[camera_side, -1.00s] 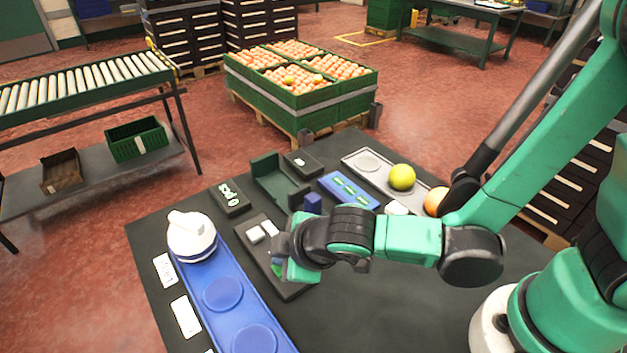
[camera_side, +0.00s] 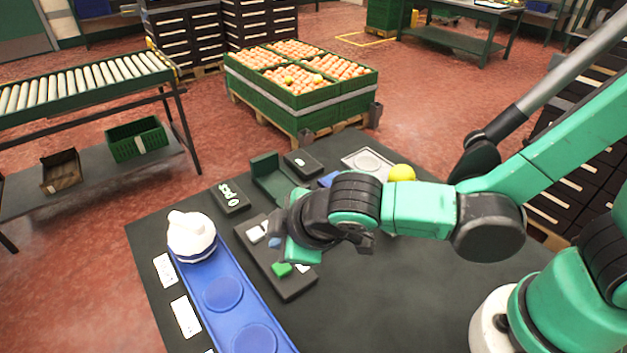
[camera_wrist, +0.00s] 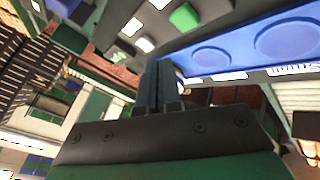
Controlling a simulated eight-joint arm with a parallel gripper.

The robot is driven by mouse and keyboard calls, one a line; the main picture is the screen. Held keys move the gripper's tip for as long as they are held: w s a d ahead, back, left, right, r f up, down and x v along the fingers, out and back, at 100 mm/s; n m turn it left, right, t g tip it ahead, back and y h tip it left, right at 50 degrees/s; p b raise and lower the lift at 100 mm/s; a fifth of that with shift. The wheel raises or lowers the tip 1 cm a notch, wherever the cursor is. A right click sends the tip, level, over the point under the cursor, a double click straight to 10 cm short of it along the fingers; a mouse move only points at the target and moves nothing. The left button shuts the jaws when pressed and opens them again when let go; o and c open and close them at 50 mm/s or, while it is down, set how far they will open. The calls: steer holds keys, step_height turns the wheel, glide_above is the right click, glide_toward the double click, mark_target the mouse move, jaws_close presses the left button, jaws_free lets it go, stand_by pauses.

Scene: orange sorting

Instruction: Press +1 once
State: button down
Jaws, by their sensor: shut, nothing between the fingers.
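A dark button panel (camera_side: 290,287) lies on the table with a green key (camera_side: 281,269) and white keys, one of them a white key (camera_side: 255,235) at its far end. Key labels are not readable, so I cannot tell which is +1. My gripper (camera_side: 277,243) is shut and empty over the panel, covering its middle part. In the wrist view the shut fingers (camera_wrist: 160,85) point toward the panel, with the green key (camera_wrist: 185,17) and white keys (camera_wrist: 145,45) beyond them. Contact with a key cannot be made out. A small display (camera_side: 231,197) reads "0 pcs".
A blue tray (camera_side: 222,294) with round recesses runs left of the panel, a white rounded object (camera_side: 190,235) at its far end. A dark green holder (camera_side: 270,180) stands beyond the panel. The table's front middle is clear.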

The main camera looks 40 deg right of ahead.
steer(key=shift+r, duration=1.05)
steer(key=s+d+r+m, duration=0.1)
steer(key=d+r+m, duration=0.1)
steer(key=d+m, duration=0.3)
steer(key=s+d+r+m+h, duration=0.1)
steer(key=d+m, duration=0.5)
steer(key=d, duration=0.6)
steer(key=shift+s+d+r, duration=0.2)
steer(key=shift+d+r, duration=0.15)
steer(key=shift+r, duration=0.55)
step_height(320, 180, up, 3)
steer(key=m+g, duration=0.7)
steer(key=m, duration=1.1)
glide_above(282, 267)
